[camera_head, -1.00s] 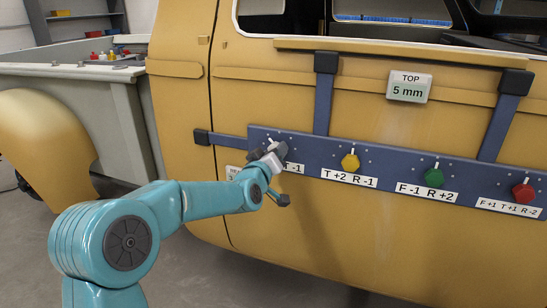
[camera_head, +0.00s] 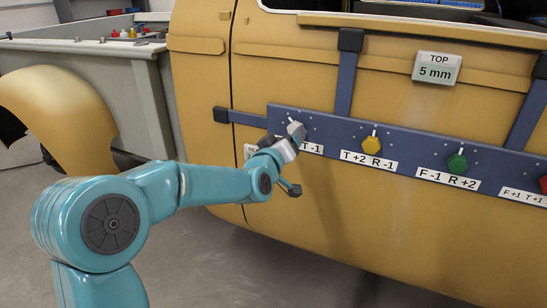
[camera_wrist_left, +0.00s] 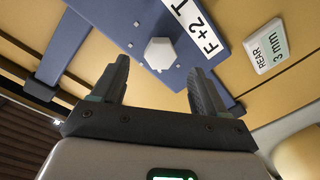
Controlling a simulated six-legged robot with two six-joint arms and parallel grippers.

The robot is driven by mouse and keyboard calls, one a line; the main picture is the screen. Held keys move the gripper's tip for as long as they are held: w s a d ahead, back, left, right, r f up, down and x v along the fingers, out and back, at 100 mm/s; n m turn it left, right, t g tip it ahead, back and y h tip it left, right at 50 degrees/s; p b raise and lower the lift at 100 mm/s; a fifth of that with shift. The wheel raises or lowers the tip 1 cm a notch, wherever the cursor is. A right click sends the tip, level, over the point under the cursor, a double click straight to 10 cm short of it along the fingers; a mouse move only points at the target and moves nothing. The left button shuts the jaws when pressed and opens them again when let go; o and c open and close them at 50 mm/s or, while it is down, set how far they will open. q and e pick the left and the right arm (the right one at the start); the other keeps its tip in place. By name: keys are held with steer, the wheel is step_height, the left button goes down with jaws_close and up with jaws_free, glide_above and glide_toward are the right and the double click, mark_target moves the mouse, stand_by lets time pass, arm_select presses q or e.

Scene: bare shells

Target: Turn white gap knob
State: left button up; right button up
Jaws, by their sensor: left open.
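The white knob (camera_head: 296,130) sits at the left end of the blue panel (camera_head: 330,134) on the yellow vehicle body. In the left wrist view the white knob (camera_wrist_left: 160,52) is a six-sided cap beside a label reading "F+2 T". My left gripper (camera_head: 283,166) is open, just below and in front of the knob. In the left wrist view its two fingers (camera_wrist_left: 158,68) are spread, with the knob appearing between and beyond their tips. The knob does not look gripped. My right gripper is not in view.
A yellow knob (camera_head: 371,145), a green knob (camera_head: 457,163) and a red knob (camera_head: 543,184) follow rightward on the panel. A display (camera_head: 436,68) reads "TOP 5 mm"; another (camera_wrist_left: 266,48) reads "REAR 3 mm".

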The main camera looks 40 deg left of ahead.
arm_select(q)
steer(key=v, duration=1.1)
steer(key=shift+s, duration=0.35)
steer(key=shift+d, duration=0.1)
